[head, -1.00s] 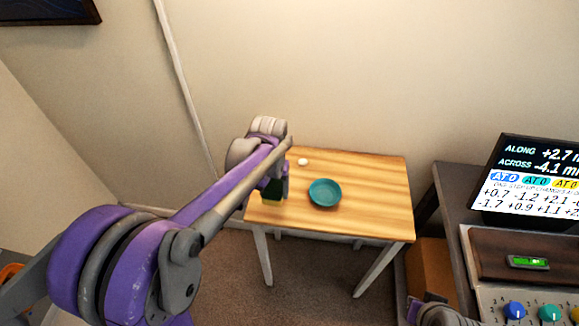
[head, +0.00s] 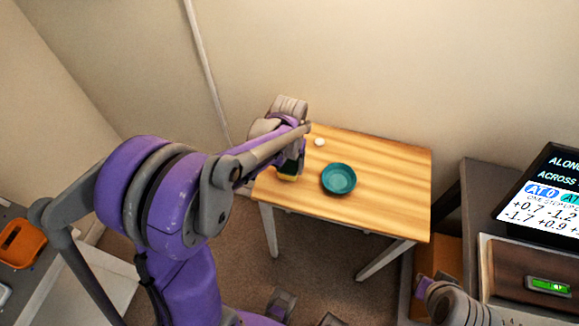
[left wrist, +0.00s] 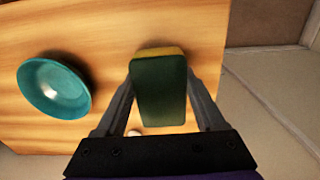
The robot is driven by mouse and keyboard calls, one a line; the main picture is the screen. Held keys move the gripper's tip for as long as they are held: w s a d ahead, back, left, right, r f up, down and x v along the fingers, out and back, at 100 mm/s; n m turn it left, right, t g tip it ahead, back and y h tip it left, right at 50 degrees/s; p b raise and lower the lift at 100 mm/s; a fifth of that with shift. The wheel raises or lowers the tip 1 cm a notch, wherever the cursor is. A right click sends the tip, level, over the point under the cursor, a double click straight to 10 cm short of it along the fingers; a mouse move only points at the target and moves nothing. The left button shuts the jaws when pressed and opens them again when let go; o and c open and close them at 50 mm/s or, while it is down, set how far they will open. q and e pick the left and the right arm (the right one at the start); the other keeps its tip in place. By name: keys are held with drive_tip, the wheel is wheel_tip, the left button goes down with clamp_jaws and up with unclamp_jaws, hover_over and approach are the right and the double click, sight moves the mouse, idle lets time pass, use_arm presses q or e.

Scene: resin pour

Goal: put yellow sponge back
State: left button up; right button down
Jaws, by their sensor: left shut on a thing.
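The yellow sponge has a dark green face and a yellow edge. In the left wrist view the sponge (left wrist: 160,95) sits between the two fingers of my left gripper (left wrist: 161,78), which is shut on it. In the head view my left gripper (head: 290,168) is over the left end of the small wooden table (head: 385,185), and only a sliver of the sponge (head: 287,178) shows below it. Whether the sponge touches the tabletop I cannot tell. My right gripper is not clearly seen.
A teal bowl (head: 338,179) stands right of the sponge, apart from it. A small white round thing (head: 320,142) lies near the table's back edge. The table's right half is clear. A display screen (head: 548,190) stands at the right, and an orange thing (head: 20,243) lies far left.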

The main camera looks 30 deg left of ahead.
use_arm(q)
drive_tip(key=shift+f, duration=0.6)
drive_tip(key=shift+f, duration=0.1)
drive_tip(key=shift+f, duration=0.2)
drive_tip(key=o, duration=1.3)
drive_tip(key=shift+r, duration=0.1)
